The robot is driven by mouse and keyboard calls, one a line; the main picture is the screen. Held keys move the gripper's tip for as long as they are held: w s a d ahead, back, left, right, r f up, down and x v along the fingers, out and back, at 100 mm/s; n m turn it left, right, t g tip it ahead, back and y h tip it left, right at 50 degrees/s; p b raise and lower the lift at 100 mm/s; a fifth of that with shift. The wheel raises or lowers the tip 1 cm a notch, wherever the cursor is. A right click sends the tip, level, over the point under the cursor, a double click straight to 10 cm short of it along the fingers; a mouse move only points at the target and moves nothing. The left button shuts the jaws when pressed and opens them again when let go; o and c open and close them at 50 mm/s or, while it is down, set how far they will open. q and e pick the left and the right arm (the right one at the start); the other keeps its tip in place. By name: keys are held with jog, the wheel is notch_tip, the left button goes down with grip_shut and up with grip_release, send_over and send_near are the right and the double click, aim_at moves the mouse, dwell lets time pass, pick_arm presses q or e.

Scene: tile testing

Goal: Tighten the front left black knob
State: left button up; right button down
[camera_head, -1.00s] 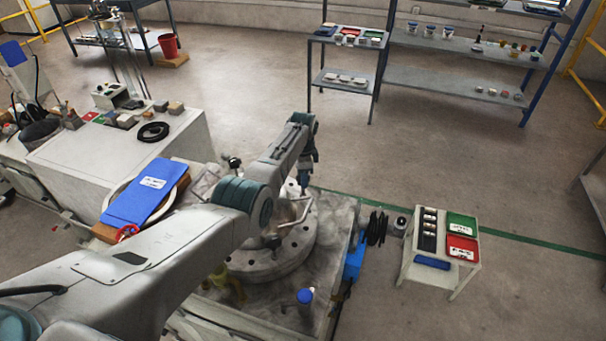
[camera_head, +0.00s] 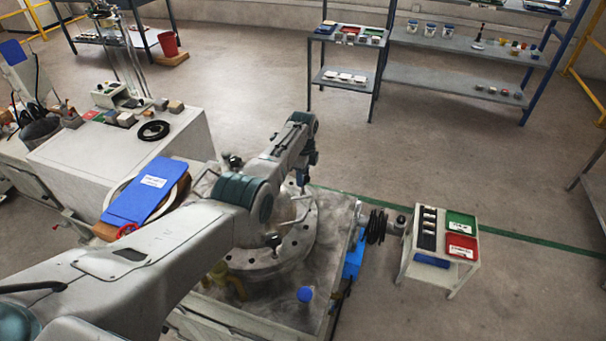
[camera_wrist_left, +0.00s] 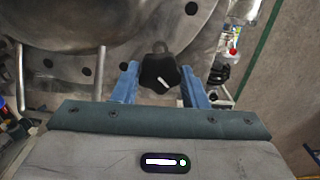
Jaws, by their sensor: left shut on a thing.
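In the head view my left gripper (camera_head: 303,181) points down at the right rim of the round metal plate (camera_head: 300,243); the held knob is hard to make out there. Another black knob (camera_head: 273,240) stands at the near side of the plate, apart from the gripper. My right gripper is not in view.
A bent metal rod (camera_head: 297,213) rises over the plate. A small stand (camera_head: 408,255) with green and red trays is at right. A blue folder (camera_head: 140,200) lies left of my arm.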

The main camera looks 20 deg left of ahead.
pick_arm(q)
jog(key=shift+r, duration=0.1)
jog(key=o, duration=1)
jog(key=shift+w+r, duration=0.1)
jog(key=shift+r, duration=0.3)
notch_tip(320, 180, up, 10)
jog(key=shift+f+b, duration=0.1)
jog(key=shift+b, duration=0.6)
